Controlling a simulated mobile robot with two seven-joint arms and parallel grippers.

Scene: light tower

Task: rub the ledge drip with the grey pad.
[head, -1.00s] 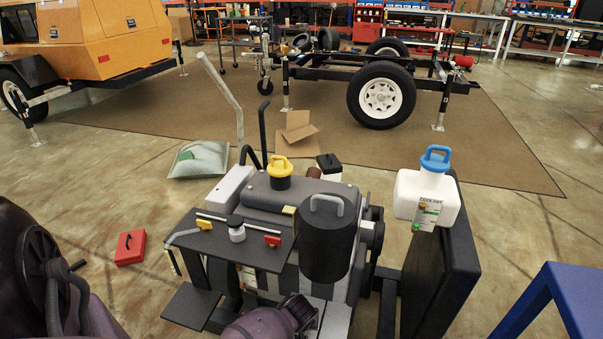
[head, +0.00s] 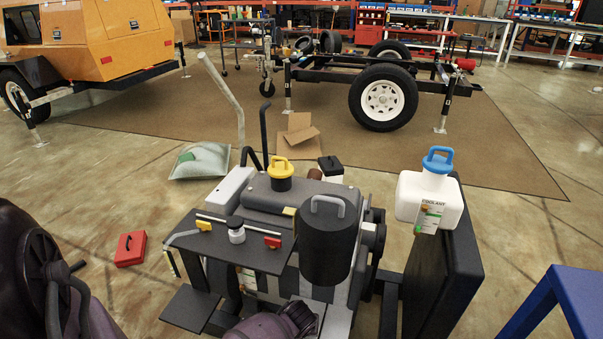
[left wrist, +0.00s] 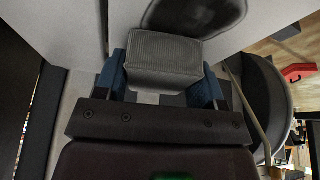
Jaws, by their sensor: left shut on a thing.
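In the left wrist view my left gripper (left wrist: 163,88) is shut on the grey pad (left wrist: 165,62), a ribbed grey block between its blue fingers. Beyond the pad is a pale flat surface (left wrist: 125,22). A dark rounded patch (left wrist: 195,14) shows on it, just past the pad's far edge; I cannot tell whether it is the ledge drip or a shadow, nor whether the pad touches the surface. In the head view, purple links of my arm show at the left and bottom edges, but the gripper itself is hidden. My right gripper is not in view.
The head view shows an engine assembly with a black shelf (head: 255,257), a black cylinder (head: 327,245) and a yellow-capped filler (head: 280,175). A white coolant jug (head: 430,203) stands at its right. A red box (head: 131,248) lies on the floor; a blue frame (head: 580,295) is at right.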

